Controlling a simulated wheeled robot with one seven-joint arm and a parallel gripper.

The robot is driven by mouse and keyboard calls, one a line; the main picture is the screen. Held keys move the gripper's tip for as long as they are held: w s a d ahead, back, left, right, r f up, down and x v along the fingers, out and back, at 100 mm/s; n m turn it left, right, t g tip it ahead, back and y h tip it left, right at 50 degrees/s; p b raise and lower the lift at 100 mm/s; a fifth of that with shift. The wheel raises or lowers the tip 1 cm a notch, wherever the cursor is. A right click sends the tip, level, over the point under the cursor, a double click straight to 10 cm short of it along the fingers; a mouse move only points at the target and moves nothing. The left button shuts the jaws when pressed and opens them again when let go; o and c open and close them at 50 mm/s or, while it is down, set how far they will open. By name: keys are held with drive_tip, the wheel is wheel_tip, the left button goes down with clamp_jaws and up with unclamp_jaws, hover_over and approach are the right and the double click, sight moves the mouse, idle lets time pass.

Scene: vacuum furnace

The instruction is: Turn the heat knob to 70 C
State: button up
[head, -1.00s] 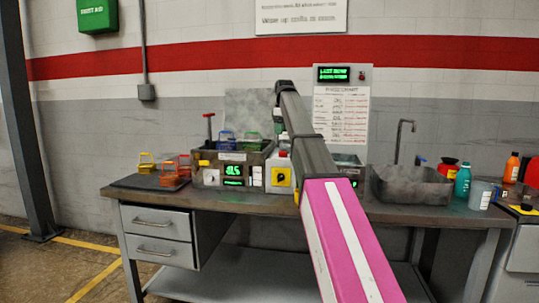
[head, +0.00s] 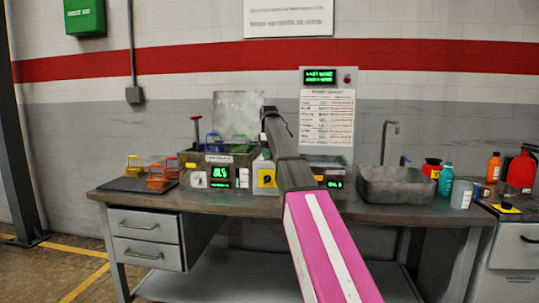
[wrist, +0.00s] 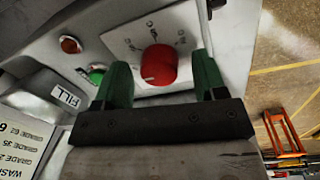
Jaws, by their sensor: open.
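In the wrist view a red round knob (wrist: 158,65) with a pale pointer line sits on a white dial plate (wrist: 125,42) with dark scale marks. The marks are too blurred to read as temperatures. My gripper (wrist: 162,78) is open, one green finger on each side of the knob. The fingers appear apart from it; contact cannot be confirmed. In the head view my arm reaches over the bench and hides the gripper and part of the equipment. A green lit display (head: 221,172) shows on the left unit; its digits are unclear.
Beside the dial are a red button (wrist: 70,44), a green button (wrist: 96,74) and a FILL label (wrist: 65,96). The bench (head: 150,197) carries colored baskets (head: 160,178) at left and a sink (head: 405,186) at right. Bottles (head: 445,180) stand farther right.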

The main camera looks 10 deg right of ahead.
drive_tip(key=shift+f, duration=0.2)
drive_tip(key=c, duration=0.9)
drive_tip(key=shift+c, duration=0.2)
